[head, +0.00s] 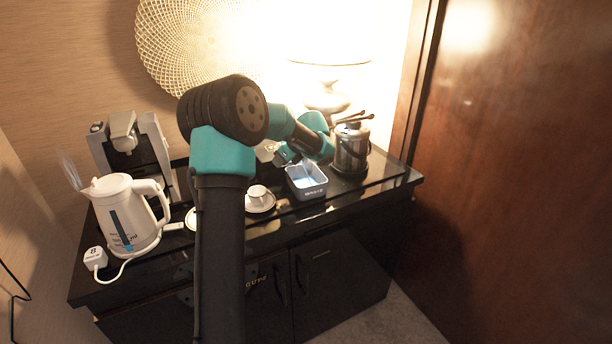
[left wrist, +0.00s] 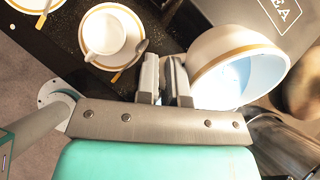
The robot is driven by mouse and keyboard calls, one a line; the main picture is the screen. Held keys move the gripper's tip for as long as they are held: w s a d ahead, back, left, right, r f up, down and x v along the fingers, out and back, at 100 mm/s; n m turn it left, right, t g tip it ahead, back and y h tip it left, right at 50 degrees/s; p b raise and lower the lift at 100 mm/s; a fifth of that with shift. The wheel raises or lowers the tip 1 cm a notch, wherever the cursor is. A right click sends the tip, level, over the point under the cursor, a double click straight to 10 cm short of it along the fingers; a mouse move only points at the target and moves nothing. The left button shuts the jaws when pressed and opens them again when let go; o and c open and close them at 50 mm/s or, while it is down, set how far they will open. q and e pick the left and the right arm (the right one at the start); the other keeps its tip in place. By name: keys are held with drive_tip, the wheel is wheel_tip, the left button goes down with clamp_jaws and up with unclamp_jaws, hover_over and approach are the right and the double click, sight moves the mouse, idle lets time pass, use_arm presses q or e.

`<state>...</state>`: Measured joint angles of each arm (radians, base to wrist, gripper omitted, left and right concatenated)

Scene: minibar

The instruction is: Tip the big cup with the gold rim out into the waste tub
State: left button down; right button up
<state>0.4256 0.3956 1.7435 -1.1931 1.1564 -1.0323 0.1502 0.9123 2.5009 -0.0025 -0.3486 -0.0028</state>
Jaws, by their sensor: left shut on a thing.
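The big cup with the gold rim (left wrist: 212,45) fills the right of the left wrist view. It is white, tilted, with its mouth towards the lower right and pale blue inside; I cannot tell whether that is liquid. My left gripper (left wrist: 166,65) is shut on the near side of the cup, probably at its handle; the exact grip is unclear. In the head view the left gripper (head: 288,156) is just above and behind the grey-blue waste tub (head: 313,191), and the cup is not clearly visible. My right gripper is not in view.
A small white cup (head: 257,191) on a gold-rimmed saucer stands left of the tub. A steel bucket (head: 351,152) is close on the right, with a lamp (head: 327,90) behind. A white kettle (head: 124,212) and a coffee machine (head: 139,155) stand at the left.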

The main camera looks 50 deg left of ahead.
use_arm(q)
drive_tip(key=shift+w+d+f+g+y, duration=0.15)
drive_tip(key=shift+d+f+g+y, duration=0.2)
drive_tip(key=shift+f+g+y, duration=0.55)
idle(1.4)
drive_tip(key=shift+w+d+r+y, duration=0.15)
drive_tip(key=shift+r+y, duration=0.35)
drive_tip(key=shift+y, duration=0.5)
drive_tip(key=shift+w+d+f+n+g+y, duration=0.1)
drive_tip(key=shift+d+f+n+g+y, duration=0.05)
drive_tip(key=shift+f+g+y, duration=0.15)
drive_tip(key=shift+d+f+n+g+y, duration=0.1)
drive_tip(key=shift+f+n+y, duration=0.1)
drive_tip(key=shift+y, duration=0.2)
idle(0.9)
drive_tip(key=shift+w+d+r+g+y, duration=0.1)
drive_tip(key=shift+w+d+g+y, duration=0.2)
drive_tip(key=shift+d+y, duration=0.3)
idle(0.5)
drive_tip(key=t+h, duration=0.1)
drive_tip(key=a+h, duration=0.1)
drive_tip(key=h, duration=0.1)
drive_tip(key=s+a+r+t+h, duration=0.1)
drive_tip(key=h, duration=0.1)
drive_tip(key=shift+s+a+t, duration=0.1)
drive_tip(key=shift+a+t, duration=0.05)
drive_tip(key=shift+t, duration=0.15)
drive_tip(key=shift+r+h, duration=0.15)
drive_tip(key=shift+h, duration=0.15)
